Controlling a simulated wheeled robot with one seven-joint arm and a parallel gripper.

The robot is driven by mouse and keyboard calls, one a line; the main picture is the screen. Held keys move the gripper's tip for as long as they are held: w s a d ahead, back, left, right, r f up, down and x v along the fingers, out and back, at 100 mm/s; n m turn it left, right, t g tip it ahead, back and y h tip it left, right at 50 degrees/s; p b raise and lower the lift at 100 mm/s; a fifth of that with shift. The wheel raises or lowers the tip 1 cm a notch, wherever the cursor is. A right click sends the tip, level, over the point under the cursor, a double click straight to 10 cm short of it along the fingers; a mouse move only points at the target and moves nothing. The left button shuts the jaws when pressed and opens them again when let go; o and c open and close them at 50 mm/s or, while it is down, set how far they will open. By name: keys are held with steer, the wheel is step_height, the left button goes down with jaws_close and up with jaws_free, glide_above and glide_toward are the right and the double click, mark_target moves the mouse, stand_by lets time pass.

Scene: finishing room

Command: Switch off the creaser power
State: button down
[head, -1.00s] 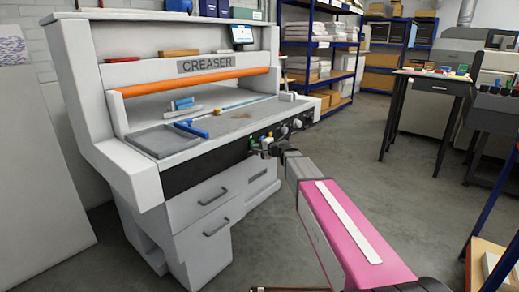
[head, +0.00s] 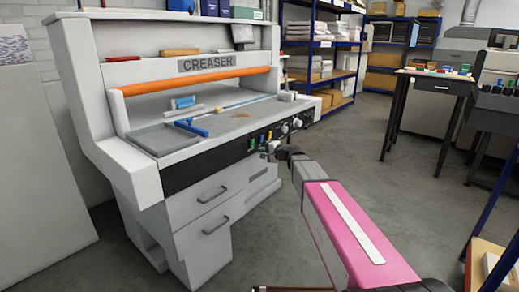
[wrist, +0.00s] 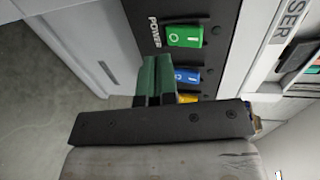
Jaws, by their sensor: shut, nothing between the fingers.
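The creaser (head: 60,70) is a large grey-white machine with an orange bar and a dark control strip. On the strip is a green power switch (head: 251,143), with blue and yellow switches beside it. In the wrist view, the green switch (wrist: 185,36) sits by the word POWER and carries O and I marks. My gripper (head: 266,152) is in front of the strip, just below the switches. In the wrist view, my gripper's green fingertips (wrist: 155,62) are together, empty and apart from the green switch.
The blue switch (wrist: 187,76) and yellow switch (wrist: 187,99) are close to my fingers and partly hidden by them. Round knobs (head: 297,123) stand further right on the strip. Drawers (head: 212,208) are below. The grey floor (head: 375,190) to the right is open.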

steer(key=s+d+f, duration=0.2)
steer(key=s+d, duration=0.3)
steer(key=d, duration=0.2)
steer(key=shift+s+d, duration=0.2)
steer(key=shift+s, duration=0.2)
steer(key=s+d+f+n+g+h, duration=0.3)
steer(key=s+d+f+g+h, duration=0.2)
steer(key=s+f, duration=0.5)
steer(key=s+d+f+n+g+h, duration=0.4)
steer(key=s+d+f+h, duration=0.3)
steer(key=s, duration=0.9)
step_height(320, 180, down, 3)
steer(key=shift+d+r+n+g, duration=0.1)
steer(key=shift+d+n+g, duration=0.25)
steer(key=shift+d, duration=0.8)
steer(key=c, duration=1.8)
jaws_free()
